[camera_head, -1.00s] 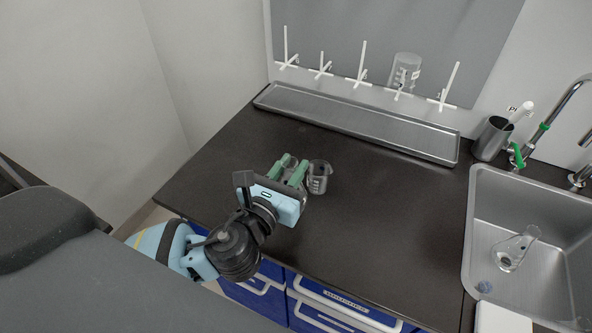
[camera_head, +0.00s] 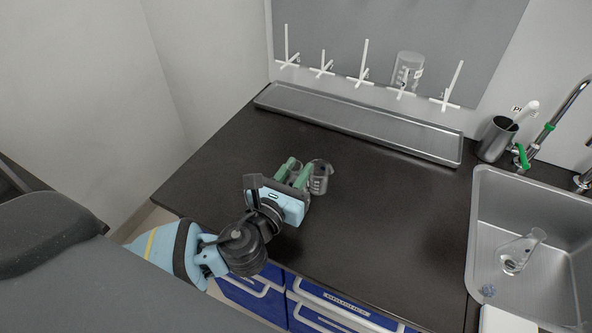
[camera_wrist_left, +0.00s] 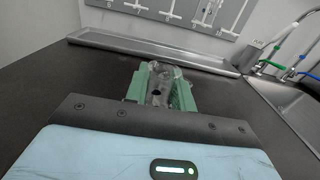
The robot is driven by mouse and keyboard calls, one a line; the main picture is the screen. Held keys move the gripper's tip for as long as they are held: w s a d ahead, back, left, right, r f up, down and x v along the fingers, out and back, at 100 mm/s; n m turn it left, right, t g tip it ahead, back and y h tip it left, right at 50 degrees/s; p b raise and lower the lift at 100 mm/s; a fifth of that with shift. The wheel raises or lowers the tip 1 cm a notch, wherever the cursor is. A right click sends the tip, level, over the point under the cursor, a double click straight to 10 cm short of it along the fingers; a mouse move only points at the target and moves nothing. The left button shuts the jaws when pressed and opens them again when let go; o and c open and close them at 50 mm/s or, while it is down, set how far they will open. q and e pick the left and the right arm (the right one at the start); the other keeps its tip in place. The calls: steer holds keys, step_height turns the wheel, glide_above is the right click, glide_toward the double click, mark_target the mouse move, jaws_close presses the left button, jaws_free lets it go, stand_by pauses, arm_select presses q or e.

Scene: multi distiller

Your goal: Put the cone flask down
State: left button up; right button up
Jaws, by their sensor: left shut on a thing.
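My left gripper (camera_head: 294,174) is low over the dark counter, its green fingers shut on a clear glass vessel, the cone flask (camera_wrist_left: 158,92). The fingers and gripper body hide most of the flask, and I cannot tell whether its base touches the counter. A clear glass beaker (camera_head: 320,178) stands upright on the counter just right of the fingers, very close to them. Another clear conical flask (camera_head: 520,251) lies on its side in the sink. My right gripper is not in view.
A long metal tray (camera_head: 360,123) runs along the back of the counter (camera_head: 390,220). A drying rack (camera_head: 364,62) with pegs holds an upturned beaker (camera_head: 408,69). The sink (camera_head: 484,210) is at the right, with a metal cup (camera_head: 495,139) behind it. The middle counter is clear.

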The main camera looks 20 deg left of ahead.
arm_select(q)
steer(key=shift+f, duration=0.1)
steer(key=o, duration=0.9)
steer(key=shift+s, duration=0.15)
steer(key=s, duration=1.1)
steer(key=shift+s+a+b, duration=0.2)
steer(key=shift+s+b, duration=0.1)
steer(key=shift+s, duration=0.05)
